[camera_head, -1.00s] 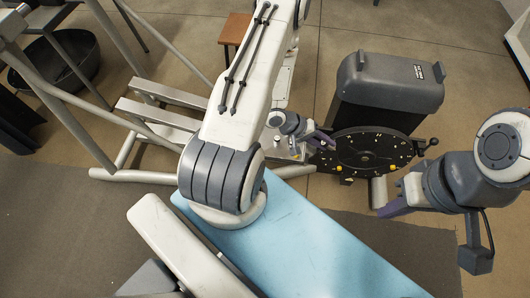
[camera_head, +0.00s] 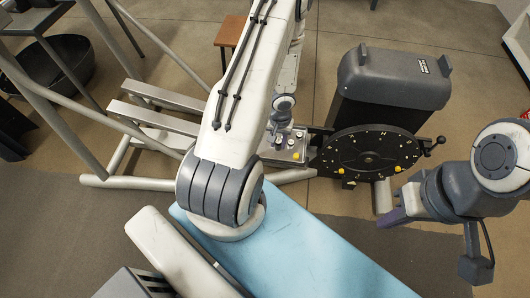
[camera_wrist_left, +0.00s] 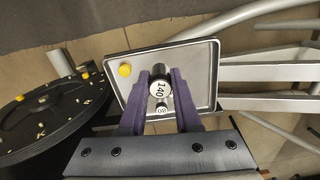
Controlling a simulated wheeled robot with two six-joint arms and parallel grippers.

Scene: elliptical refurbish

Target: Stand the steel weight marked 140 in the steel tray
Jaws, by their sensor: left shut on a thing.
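The steel weight marked 140 (camera_wrist_left: 159,88) is between the purple fingers of my left gripper (camera_wrist_left: 160,84), which is shut on it, in the left wrist view. Its dark body shows above the white label. The weight is over the steel tray (camera_wrist_left: 207,55); whether its base touches the tray floor I cannot tell. A smaller white-capped weight (camera_wrist_left: 163,111), its number hard to read, is close beside it. In the head view the tray (camera_head: 304,148) lies under my left wrist, which hides much of it. My right gripper (camera_head: 394,212) is apart at the right, its fingers only partly visible.
A black dial disc (camera_head: 370,150) and a grey housing (camera_head: 395,80) stand right of the tray. A blue bench pad (camera_head: 300,250) lies in front.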

